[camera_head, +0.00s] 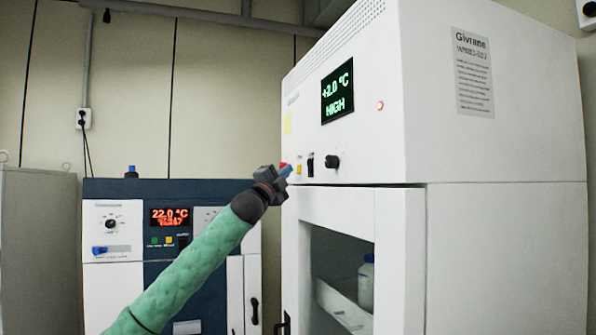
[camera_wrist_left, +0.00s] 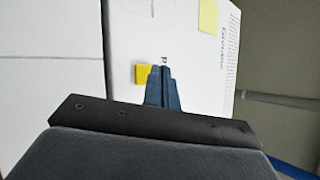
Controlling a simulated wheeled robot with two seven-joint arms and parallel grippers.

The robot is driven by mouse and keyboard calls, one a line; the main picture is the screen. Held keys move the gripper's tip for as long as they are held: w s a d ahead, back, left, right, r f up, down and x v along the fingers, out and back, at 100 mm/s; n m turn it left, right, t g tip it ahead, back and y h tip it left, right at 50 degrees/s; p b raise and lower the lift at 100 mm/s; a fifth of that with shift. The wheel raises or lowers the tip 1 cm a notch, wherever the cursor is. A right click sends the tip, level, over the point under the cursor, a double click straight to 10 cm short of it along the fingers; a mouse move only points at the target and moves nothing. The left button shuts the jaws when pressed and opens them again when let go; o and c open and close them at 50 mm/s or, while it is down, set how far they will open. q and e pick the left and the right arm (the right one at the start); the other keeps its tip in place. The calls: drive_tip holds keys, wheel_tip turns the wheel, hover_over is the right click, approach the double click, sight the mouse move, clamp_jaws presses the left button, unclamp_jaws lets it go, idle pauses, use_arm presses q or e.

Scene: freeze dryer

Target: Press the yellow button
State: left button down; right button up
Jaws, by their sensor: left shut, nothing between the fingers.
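The yellow button (camera_head: 298,170) is a small square on the front panel of the white freeze dryer (camera_head: 375,140). My left gripper (camera_head: 287,170) is shut and empty, its blue fingertips at the panel just left of the button. In the left wrist view the yellow button (camera_wrist_left: 142,74) shows just left of the closed fingertips (camera_wrist_left: 161,69) and is partly covered by them. I cannot tell whether the fingers touch the panel. A red button (camera_head: 283,165) is partly hidden by the gripper. My right gripper is not in view.
A black switch (camera_head: 310,165) and a black knob (camera_head: 332,161) sit right of the button. A lit display (camera_head: 338,94) reads +2.0 °C HIGH. A yellow note (camera_head: 287,122) is above. A blue-and-white machine (camera_head: 130,189) stands at the left. A bottle (camera_head: 366,284) is inside the dryer.

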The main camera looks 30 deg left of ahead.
use_arm(q)
drive_tip(key=shift+w+d, duration=0.25)
drive_tip(key=shift+w, duration=0.05)
drive_tip(key=shift+p, duration=0.3)
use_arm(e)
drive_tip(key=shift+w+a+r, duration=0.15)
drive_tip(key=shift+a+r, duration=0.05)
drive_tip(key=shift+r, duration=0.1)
use_arm(q)
drive_tip(key=shift+w+d, duration=0.3)
drive_tip(key=shift+w, duration=0.05)
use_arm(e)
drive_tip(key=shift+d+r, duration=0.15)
use_arm(q)
drive_tip(key=shift+s+a, duration=0.1)
drive_tip(key=shift+s, duration=0.05)
idle(0.5)
drive_tip(key=shift+s+a, duration=0.4)
drive_tip(key=shift+s, duration=0.1)
